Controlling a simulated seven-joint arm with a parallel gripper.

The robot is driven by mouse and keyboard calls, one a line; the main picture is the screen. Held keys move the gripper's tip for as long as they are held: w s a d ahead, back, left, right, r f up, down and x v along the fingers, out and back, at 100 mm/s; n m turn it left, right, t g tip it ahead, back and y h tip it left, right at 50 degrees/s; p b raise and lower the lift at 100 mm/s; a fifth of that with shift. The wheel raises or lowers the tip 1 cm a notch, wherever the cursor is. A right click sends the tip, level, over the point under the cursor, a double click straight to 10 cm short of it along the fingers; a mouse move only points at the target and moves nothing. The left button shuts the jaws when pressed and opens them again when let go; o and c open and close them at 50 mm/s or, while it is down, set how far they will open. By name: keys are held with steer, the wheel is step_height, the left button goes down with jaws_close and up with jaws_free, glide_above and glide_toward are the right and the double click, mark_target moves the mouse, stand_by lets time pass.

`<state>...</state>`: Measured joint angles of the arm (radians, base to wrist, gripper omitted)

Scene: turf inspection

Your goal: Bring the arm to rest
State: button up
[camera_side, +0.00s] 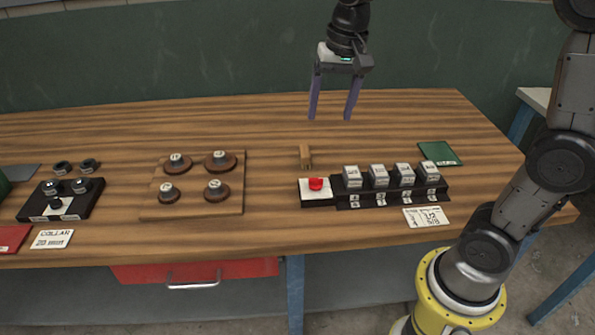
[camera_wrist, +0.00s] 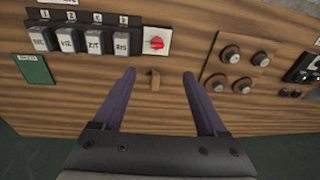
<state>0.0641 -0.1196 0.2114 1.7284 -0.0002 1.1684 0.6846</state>
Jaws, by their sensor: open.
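My gripper (camera_side: 331,113) is open and empty, with its purple-grey fingers pointing down above the back of the wooden bench (camera_side: 275,235). The open fingers also show in the wrist view (camera_wrist: 160,74), well apart with nothing between their tips but bench top and a small wooden block. That block (camera_side: 305,156) stands on the bench below and a little left of the gripper in the side view. It appears in the wrist view (camera_wrist: 154,80) as well. The gripper is clear of the bench and touches nothing.
A red button on a white box (camera_side: 313,191) adjoins a black rack (camera_side: 390,190) with several grey-white blocks. A wooden board (camera_side: 197,207) carries several round brown pieces. A black fixture (camera_side: 60,199) stands left. A green card (camera_side: 440,153) lies right. The bench's back strip is mostly clear.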

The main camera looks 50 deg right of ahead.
steer(key=s+a+r+n+t, duration=0.2)
steer(key=s+n+t, duration=0.15)
steer(key=s, duration=0.95)
steer(key=s+f+n, duration=0.5)
steer(key=shift+a+f, duration=0.1)
